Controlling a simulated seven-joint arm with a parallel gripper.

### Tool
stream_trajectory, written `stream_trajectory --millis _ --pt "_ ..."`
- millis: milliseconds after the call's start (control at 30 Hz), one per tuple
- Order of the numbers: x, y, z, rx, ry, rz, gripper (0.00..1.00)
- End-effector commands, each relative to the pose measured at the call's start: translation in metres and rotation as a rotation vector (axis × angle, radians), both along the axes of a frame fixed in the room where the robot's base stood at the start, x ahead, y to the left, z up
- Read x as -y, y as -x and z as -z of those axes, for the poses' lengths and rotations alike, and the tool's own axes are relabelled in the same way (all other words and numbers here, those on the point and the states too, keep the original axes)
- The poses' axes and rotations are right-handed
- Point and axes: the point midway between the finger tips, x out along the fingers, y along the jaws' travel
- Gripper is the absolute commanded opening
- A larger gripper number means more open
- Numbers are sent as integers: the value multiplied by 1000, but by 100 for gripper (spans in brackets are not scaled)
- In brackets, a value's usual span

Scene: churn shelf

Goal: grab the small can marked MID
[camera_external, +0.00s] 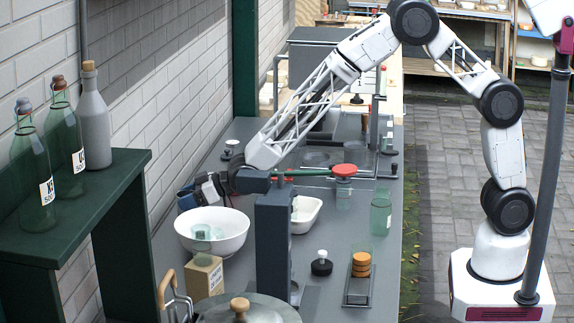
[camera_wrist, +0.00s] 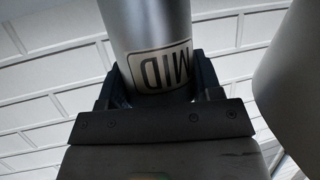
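The small grey can marked MID (camera_wrist: 150,25) fills the middle of the wrist view, its label upside down there. My gripper (camera_wrist: 158,85) has one finger on each side of this can, and both fingers look very close to its sides. I cannot tell whether they press on it. In the external view my gripper (camera_external: 208,188) is at the wall side of the bench, above and behind the white bowl.
A larger grey cylinder (camera_wrist: 295,75) stands close on the right in the wrist view. The white bowl (camera_external: 213,231), a dark upright post (camera_external: 272,245) and a green shelf (camera_external: 120,170) with several bottles are near the arm. Glassware stands on the bench to the right.

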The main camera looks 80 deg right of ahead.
Motion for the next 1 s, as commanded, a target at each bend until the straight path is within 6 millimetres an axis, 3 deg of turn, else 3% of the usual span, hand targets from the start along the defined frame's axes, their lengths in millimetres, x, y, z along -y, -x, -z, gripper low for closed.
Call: stream_trajectory --millis 100,467,667,1000 --pt "0 0 0 0 0 0 33" --pt "0 0 -5 1 0 0 33" --pt "0 0 -24 3 -1 0 33" --pt "0 0 -73 2 0 0 33"
